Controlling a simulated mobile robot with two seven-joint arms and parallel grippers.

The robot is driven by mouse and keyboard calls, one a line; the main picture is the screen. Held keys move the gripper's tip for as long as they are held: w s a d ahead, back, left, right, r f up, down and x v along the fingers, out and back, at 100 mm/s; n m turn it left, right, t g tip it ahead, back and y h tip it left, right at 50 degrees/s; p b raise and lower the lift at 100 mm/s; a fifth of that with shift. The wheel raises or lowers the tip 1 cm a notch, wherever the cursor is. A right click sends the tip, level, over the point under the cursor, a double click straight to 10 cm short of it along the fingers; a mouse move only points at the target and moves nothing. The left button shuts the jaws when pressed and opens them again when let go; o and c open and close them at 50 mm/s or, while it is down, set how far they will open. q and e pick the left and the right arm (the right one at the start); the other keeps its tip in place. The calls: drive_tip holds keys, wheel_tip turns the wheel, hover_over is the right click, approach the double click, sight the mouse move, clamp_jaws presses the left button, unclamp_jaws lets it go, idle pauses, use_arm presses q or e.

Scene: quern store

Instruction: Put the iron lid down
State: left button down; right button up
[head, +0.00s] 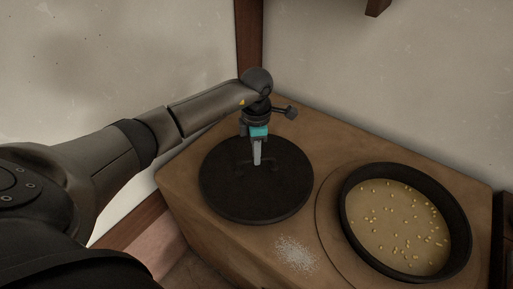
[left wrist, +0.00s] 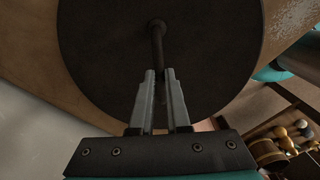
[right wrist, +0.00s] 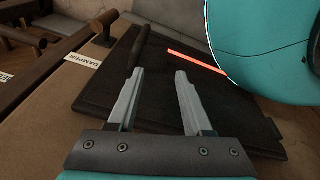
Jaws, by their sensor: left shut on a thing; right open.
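The iron lid (head: 225,190) is a flat, round black disc with a bar handle across its top. It is over the left part of the brown worktop in the head view; I cannot tell whether it touches the top or hangs just above. My left gripper (head: 257,162) points down and is shut on the lid's handle (left wrist: 157,45). In the left wrist view the lid (left wrist: 210,65) fills the upper middle, with the gripper (left wrist: 160,73) at the handle. My right gripper (right wrist: 158,74) is open and empty, over a dark flat plate, away from the lid.
A black pan (head: 346,215) of pale contents with yellow grains stands on the right of the worktop (head: 345,140). A white powder patch (head: 296,254) lies between lid and pan. The right wrist view shows a dark plate (right wrist: 245,125), an orange glowing strip (right wrist: 197,62) and a "DAMPER" label (right wrist: 83,60).

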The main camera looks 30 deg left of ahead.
use_arm(q)
drive_tip(key=shift+w+f, duration=0.2)
use_arm(e)
drive_tip(key=shift+w+a+r, duration=0.15)
drive_tip(key=shift+r, duration=0.05)
use_arm(q)
drive_tip(key=c, duration=1.4)
unclamp_jaws()
drive_tip(key=shift+s+f, duration=0.15)
drive_tip(key=shift+f, duration=0.05)
drive_tip(key=o, duration=0.5)
drive_tip(key=shift+r, duration=0.1)
drive_tip(key=shift+r, duration=0.25)
wheel_tip(320, 180, up, 12)
drive_tip(key=p, duration=0.3)
drive_tip(key=shift+f+p, duration=0.25)
drive_tip(key=shift+p, duration=0.05)
use_arm(e)
drive_tip(key=s+d+f, duration=0.2)
drive_tip(key=s+d, duration=0.2)
drive_tip(key=s, duration=0.2)
drive_tip(key=shift+s+d, duration=0.2)
drive_tip(key=shift+d, duration=0.05)
